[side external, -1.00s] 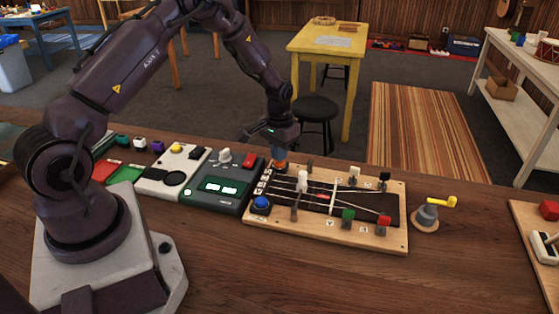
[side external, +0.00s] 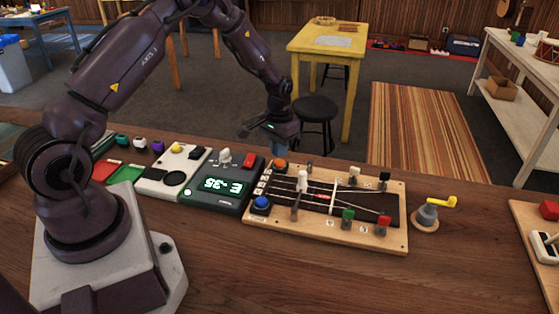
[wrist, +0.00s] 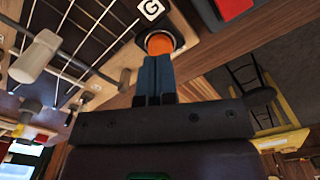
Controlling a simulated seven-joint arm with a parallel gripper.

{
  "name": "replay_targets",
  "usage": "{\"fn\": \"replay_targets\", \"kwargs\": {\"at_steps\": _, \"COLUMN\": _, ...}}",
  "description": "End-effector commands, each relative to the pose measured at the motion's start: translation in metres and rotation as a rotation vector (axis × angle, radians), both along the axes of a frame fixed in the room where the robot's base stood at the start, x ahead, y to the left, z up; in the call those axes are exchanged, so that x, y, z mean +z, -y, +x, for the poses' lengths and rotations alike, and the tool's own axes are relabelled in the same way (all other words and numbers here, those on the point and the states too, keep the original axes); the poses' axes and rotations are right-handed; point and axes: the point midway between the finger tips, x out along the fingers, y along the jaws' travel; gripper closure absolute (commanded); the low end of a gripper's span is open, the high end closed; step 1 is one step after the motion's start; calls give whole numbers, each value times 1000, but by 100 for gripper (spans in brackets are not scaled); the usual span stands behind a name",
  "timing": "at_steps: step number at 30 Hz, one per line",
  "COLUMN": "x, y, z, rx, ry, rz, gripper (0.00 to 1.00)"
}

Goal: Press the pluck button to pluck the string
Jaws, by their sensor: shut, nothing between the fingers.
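The string board (side external: 322,231) is a pale wooden base with a dark panel, strings, pegs and colored knobs. An orange button (side external: 280,166) is at its back left corner, and a blue button (side external: 261,203) is at its front left. Neither has a legible pluck label. My gripper (side external: 279,152) is shut and empty, pointing down just above the orange button. In the wrist view its blue fingertips (wrist: 157,60) line up with the orange button (wrist: 160,44), beside a "G" tile (wrist: 151,8); whether they touch is unclear there.
A dark green tuner (side external: 219,203) left of the board shows what looks like "E -35". A grey crank with a yellow handle (side external: 428,215) stands to the right. A white device (side external: 172,170) is farther left. The wooden bench front is clear.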

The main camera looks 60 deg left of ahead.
Motion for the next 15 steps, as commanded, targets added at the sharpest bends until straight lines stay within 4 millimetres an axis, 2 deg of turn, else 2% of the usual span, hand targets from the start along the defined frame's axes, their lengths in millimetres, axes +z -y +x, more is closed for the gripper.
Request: {"fn": "replay_targets", "kwargs": {"at_steps": 15, "x": 43, "y": 0, "z": 0, "rx": 0, "ry": 2, "rz": 1, "gripper": 100}}
